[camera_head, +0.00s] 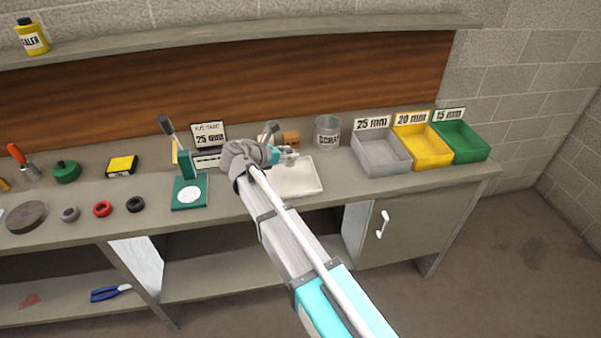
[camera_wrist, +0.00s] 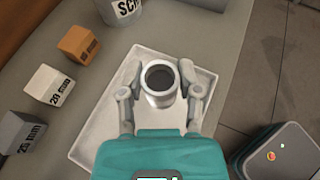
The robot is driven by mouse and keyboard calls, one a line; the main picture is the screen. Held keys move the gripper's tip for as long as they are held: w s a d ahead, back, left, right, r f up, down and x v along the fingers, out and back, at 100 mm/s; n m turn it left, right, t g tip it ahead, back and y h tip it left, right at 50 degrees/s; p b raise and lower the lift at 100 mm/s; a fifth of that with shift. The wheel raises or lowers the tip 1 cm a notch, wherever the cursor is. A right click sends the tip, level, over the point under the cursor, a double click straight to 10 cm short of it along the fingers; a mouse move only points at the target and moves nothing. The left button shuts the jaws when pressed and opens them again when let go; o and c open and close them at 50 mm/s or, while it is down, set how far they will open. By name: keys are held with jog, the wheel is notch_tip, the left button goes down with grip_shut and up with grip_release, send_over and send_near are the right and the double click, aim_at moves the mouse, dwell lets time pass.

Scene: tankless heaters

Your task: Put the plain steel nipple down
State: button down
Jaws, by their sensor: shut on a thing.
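In the wrist view my gripper (camera_wrist: 161,98) is shut on the plain steel nipple (camera_wrist: 160,84), a short hollow silver cylinder seen from above with its dark bore facing the camera. The nipple is over the white tray (camera_wrist: 92,130); I cannot tell whether it touches the tray. In the head view my gripper (camera_head: 289,157) is at the white tray (camera_head: 305,178), and my arm hides part of the tray. The nipple is too small to make out clearly there.
Left of the tray in the wrist view stand an orange block (camera_wrist: 79,44), a white 20 mm block (camera_wrist: 50,84) and a grey 25 mm block (camera_wrist: 22,133). A scrap can (camera_head: 327,131) stands behind. Grey (camera_head: 381,164), yellow (camera_head: 425,157) and green (camera_head: 462,150) bins stand at right.

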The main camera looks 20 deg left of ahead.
jog(key=w+f+b, duration=0.1)
jog(key=w+d+f+b, duration=0.1)
jog(key=f, duration=0.1)
jog(key=shift+w+f+b, duration=0.15)
jog(key=shift+f+b, duration=0.1)
jog(key=shift+b, duration=0.15)
jog(key=shift+w+d+f, duration=0.2)
jog(key=shift+w+f, duration=0.05)
jog(key=shift+w, duration=0.05)
jog(key=shift+w+d+f+b, duration=0.2)
jog(key=shift+w+f+b, duration=0.25)
jog(key=shift+f+b, duration=1.55)
jog(key=shift+b, duration=0.25)
jog(key=shift+s+f, duration=0.1)
jog(key=shift+f, duration=0.05)
jog(key=shift+c, duration=1.5)
grip_release()
